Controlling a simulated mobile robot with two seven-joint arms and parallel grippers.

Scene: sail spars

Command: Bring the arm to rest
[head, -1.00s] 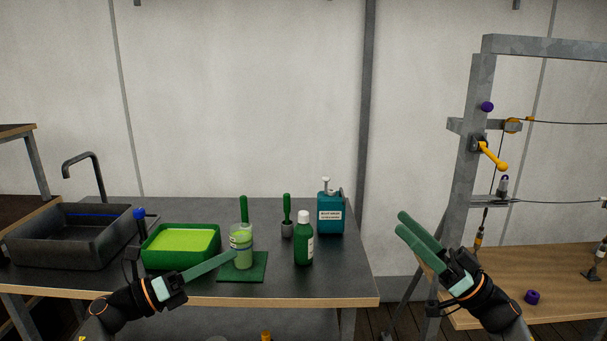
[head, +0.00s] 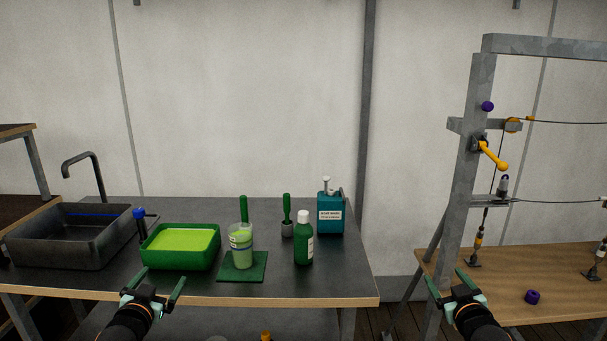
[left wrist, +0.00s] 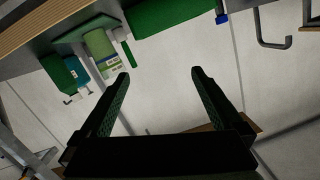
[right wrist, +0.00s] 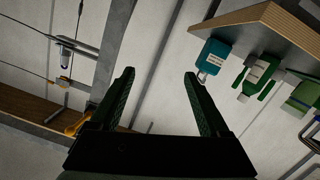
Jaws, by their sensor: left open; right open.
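My left gripper (head: 158,281) is open and empty in front of the dark bench's front edge, below the green tray. Its two spread fingers also show in the left wrist view (left wrist: 160,85), with nothing between them. My right gripper (head: 456,284) is open and empty in front of the grey metal frame, near the left end of the wooden table. Its spread fingers show in the right wrist view (right wrist: 158,85), also with nothing between them.
The dark bench (head: 330,280) holds a sink (head: 70,245), green tray (head: 180,262), jar (head: 241,250) on a green mat, brush (head: 287,228), green bottle (head: 303,250) and teal pump bottle (head: 330,220). Right are the metal frame (head: 470,150) and a purple ring (head: 532,297) on the wooden table.

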